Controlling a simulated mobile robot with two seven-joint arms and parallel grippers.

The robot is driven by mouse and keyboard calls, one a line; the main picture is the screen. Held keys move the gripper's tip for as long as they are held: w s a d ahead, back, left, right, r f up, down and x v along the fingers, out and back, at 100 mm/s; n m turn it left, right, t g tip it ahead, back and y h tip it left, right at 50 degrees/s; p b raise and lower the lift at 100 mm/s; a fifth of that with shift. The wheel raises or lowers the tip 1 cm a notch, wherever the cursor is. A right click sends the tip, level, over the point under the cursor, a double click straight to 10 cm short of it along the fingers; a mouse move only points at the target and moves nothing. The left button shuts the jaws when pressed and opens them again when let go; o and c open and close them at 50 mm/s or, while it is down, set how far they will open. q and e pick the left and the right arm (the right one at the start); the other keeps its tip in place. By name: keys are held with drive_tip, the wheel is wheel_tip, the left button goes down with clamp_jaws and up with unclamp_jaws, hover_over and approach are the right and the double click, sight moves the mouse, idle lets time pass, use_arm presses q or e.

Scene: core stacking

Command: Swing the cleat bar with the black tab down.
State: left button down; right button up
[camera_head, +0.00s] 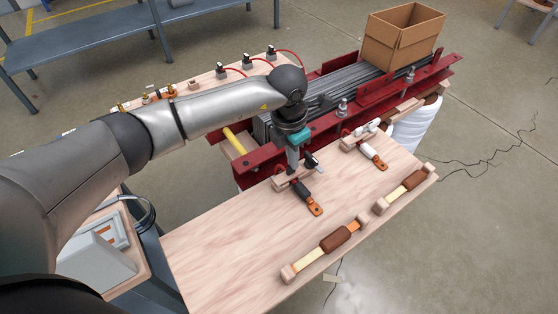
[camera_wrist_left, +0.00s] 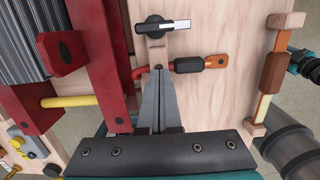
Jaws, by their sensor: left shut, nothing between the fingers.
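On the near board, a bar with a black sleeve (camera_head: 302,190) and an orange end lies toward the front right; the sleeve also shows in the left wrist view (camera_wrist_left: 189,65). A black tab (camera_head: 311,162) stands on a wooden block behind it; it lies crosswise in the left wrist view (camera_wrist_left: 163,26). My left gripper (camera_head: 292,168) is shut and empty, pointing down beside the tab. In the left wrist view its fingertips (camera_wrist_left: 158,72) sit between the tab and the bar's red end; contact cannot be told. My right gripper is not seen.
A similar bar with a white sleeve (camera_head: 368,150) lies to the right. Two brown-gripped handles (camera_head: 337,239) (camera_head: 412,182) line the board's front edge. The board's left front is bare.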

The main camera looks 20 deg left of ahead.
sight(285, 176)
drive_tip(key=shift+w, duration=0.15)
use_arm(q)
drive_tip(key=shift+s+a+p, duration=0.45)
drive_tip(key=shift+s+p, duration=0.15)
drive_tip(key=shift+s, duration=0.05)
wheel_tip(285, 176, up, 8)
drive_tip(key=p, duration=0.2)
drive_tip(key=shift+s+a+f, duration=0.2)
drive_tip(key=shift+s+a, duration=0.05)
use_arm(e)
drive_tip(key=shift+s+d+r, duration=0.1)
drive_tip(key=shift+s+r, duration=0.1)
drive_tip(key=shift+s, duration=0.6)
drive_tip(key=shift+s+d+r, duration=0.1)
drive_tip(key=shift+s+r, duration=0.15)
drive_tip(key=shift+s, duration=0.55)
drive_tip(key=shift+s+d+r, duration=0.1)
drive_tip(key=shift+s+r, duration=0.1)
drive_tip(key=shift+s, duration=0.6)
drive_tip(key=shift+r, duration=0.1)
